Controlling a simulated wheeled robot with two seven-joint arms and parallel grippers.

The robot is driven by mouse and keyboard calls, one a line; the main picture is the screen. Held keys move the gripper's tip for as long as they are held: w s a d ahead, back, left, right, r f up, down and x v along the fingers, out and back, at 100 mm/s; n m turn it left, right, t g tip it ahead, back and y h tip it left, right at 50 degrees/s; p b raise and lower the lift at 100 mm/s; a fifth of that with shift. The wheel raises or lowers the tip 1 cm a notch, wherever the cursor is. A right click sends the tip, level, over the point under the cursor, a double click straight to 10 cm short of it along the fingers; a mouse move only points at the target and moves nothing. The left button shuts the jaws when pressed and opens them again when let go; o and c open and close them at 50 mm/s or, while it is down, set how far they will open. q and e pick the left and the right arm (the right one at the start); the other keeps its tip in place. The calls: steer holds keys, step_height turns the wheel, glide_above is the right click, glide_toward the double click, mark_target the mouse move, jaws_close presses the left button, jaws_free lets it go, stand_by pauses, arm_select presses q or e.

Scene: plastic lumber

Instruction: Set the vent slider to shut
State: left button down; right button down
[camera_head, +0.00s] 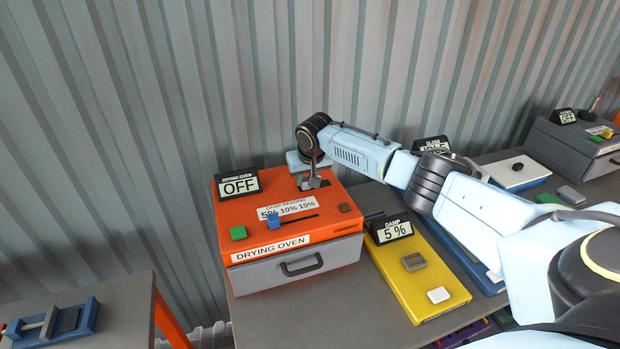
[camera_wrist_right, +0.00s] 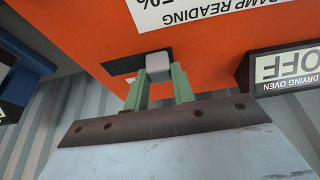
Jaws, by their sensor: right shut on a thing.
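The orange drying oven (camera_head: 335,232) stands on the grey bench, with a sign reading OFF (camera_head: 239,186) at its back left. My right gripper (camera_head: 313,181) is over the back of the oven's top. In the right wrist view its green fingers (camera_wrist_right: 158,82) are shut on a pale grey knob (camera_wrist_right: 158,64) at a dark slot (camera_wrist_right: 122,64) in the orange top. I see no vent label, so I cannot tell the knob's marked setting. A blue slider (camera_head: 273,222) sits near the 5% end of the damp reading scale. My left gripper is not in view.
A green button (camera_head: 238,233) and a drawer handle (camera_head: 301,265) are at the oven's front. A yellow damp meter (camera_head: 419,284) reading 5% stands to its right. A corrugated wall (camera_head: 180,90) closes off the back.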

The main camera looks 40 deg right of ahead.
steer(key=c, duration=1.2)
jaws_free()
steer(key=shift+w+a, duration=0.15)
steer(key=shift+a, duration=0.1)
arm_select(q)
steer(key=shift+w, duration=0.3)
arm_select(e)
steer(key=shift+o, duration=0.2)
steer(key=shift+r, duration=0.1)
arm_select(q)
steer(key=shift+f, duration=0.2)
arm_select(e)
steer(key=v, duration=1.3)
steer(key=shift+r, duration=0.15)
